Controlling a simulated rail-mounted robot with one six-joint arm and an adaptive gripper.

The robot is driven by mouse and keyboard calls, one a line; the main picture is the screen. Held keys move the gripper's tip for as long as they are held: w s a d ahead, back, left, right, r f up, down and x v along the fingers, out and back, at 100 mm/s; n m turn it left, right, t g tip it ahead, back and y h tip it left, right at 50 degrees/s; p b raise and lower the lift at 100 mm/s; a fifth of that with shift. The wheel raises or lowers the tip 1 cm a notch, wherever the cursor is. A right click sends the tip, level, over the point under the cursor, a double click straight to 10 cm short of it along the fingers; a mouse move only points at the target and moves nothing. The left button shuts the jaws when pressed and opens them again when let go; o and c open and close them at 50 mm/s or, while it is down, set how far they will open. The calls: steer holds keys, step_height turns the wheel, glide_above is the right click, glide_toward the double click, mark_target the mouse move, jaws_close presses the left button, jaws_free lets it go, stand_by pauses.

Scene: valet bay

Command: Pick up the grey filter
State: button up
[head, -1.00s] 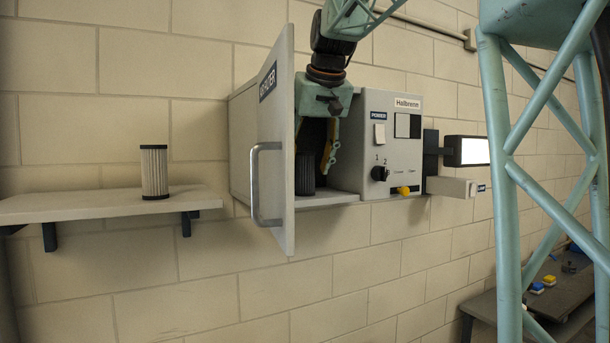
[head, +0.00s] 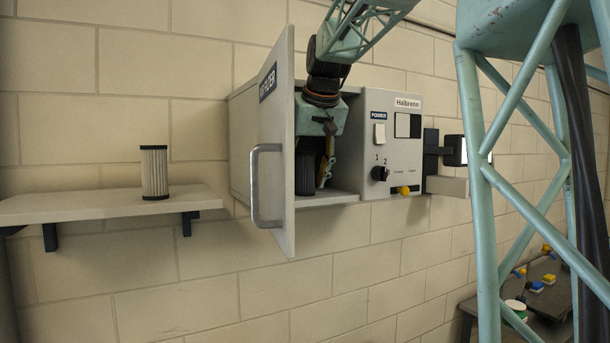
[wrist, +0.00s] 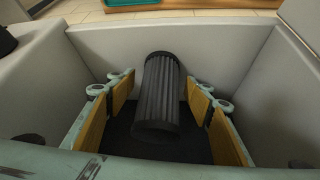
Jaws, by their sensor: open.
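The grey filter (head: 305,172), a dark ribbed cylinder, stands inside the open wall cabinet (head: 335,198), partly hidden by the door's edge. In the wrist view the grey filter (wrist: 158,95) lies between the two yellow-padded fingers, with a gap on each side. My gripper (wrist: 157,110) is open around it and not closed on it. In the head view my gripper (head: 322,165) reaches down into the cabinet, its fingers partly hidden by the door and the filter.
The cabinet door (head: 278,150) stands open on the left. A pale pleated filter (head: 154,172) stands on the wall shelf (head: 80,206). A control panel (head: 392,150) borders the opening on the right. The cabinet walls are close around my gripper.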

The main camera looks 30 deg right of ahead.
steer(key=c, duration=1)
steer(key=shift+r, duration=0.2)
